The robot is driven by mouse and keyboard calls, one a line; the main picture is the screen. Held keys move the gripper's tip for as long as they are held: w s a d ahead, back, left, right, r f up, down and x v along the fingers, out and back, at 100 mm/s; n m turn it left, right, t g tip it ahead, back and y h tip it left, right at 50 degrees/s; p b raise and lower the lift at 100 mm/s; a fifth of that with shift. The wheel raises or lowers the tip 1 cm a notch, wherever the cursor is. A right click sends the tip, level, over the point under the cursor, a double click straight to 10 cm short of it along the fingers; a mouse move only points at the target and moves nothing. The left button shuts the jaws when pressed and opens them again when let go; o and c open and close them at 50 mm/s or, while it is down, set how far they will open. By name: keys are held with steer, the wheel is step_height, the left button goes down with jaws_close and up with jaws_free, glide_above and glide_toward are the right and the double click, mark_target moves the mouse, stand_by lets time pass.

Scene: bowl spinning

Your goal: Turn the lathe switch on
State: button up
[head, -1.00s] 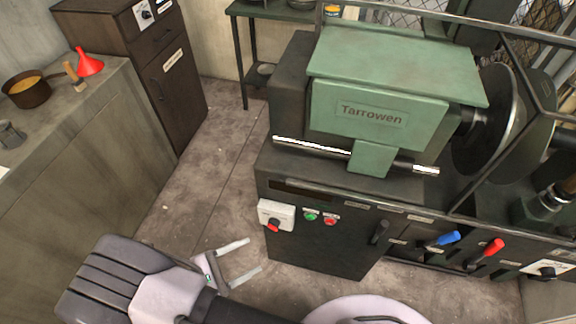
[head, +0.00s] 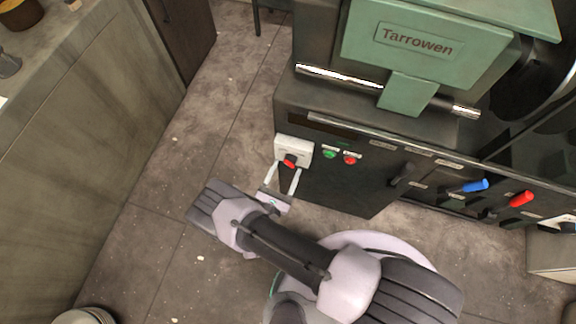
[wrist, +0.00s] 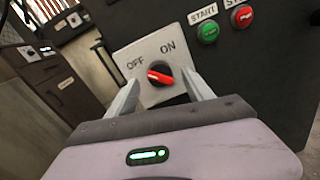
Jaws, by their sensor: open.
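The lathe switch is a red rotary knob (wrist: 160,75) on a white plate (wrist: 143,58) marked OFF and ON. In the wrist view the knob lies tilted on the plate, its pale-marked end at the left, toward the OFF side. The plate sits on the front left of the dark lathe cabinet (head: 345,185), and the knob also shows in the head view (head: 290,161). My gripper (head: 283,178) is open, its two fingers pointing at the plate. In the wrist view the fingers (wrist: 164,92) stand on either side of the knob. Contact with it cannot be told.
A green START button (wrist: 207,32) and a red button (wrist: 242,16) sit right of the plate. A blue lever (head: 475,186) and a red lever (head: 521,199) stand farther right. A grey counter (head: 85,130) is at the left, with clear floor (head: 165,190) between.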

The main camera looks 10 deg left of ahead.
mark_target(290, 161)
steer(key=shift+w+d, duration=0.15)
steer(key=shift+w, duration=1)
steer(key=shift+c, duration=0.2)
jaws_close()
